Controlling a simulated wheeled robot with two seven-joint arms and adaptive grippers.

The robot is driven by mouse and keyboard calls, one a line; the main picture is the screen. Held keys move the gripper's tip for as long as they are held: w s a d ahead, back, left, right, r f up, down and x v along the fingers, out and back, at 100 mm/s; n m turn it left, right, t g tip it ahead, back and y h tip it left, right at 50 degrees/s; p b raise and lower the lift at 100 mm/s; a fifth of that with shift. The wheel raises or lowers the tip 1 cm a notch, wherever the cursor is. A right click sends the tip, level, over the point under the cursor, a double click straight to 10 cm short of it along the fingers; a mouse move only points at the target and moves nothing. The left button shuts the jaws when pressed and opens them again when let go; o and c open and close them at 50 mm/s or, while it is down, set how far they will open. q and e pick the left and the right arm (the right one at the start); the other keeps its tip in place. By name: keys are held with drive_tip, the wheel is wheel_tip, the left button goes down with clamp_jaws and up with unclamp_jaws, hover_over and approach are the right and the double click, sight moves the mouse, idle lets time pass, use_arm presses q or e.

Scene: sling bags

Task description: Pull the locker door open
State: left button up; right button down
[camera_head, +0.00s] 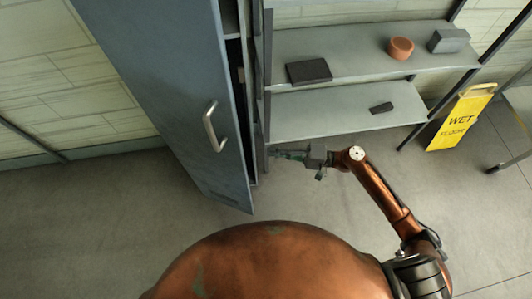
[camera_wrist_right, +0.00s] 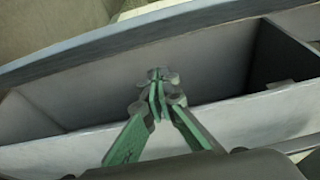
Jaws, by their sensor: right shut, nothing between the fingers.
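The blue-grey locker door (camera_head: 175,80) stands partly open in the head view, its bar handle (camera_head: 213,127) on its outer face. A dark gap shows between the door's free edge and the locker body. My right gripper (camera_head: 276,153) is just right of this gap, fingers pointing left toward it. In the right wrist view its green fingers (camera_wrist_right: 157,84) are together and empty, in front of the locker interior (camera_wrist_right: 205,75). The door's edge (camera_wrist_right: 130,35) crosses the top of that view. I cannot tell whether the fingers touch anything. My left gripper is not in view.
Right of the locker, a shelf unit (camera_head: 340,108) holds a dark flat box (camera_head: 309,71), an orange pot (camera_head: 400,48), a grey box (camera_head: 448,40) and a small dark item (camera_head: 381,108). A yellow wet-floor sign (camera_head: 461,118) stands farther right. The floor before the door is clear.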

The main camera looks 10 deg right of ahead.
drive_tip(key=a, duration=1)
drive_tip(key=shift+s+p, duration=0.35)
drive_tip(key=shift+s, duration=0.05)
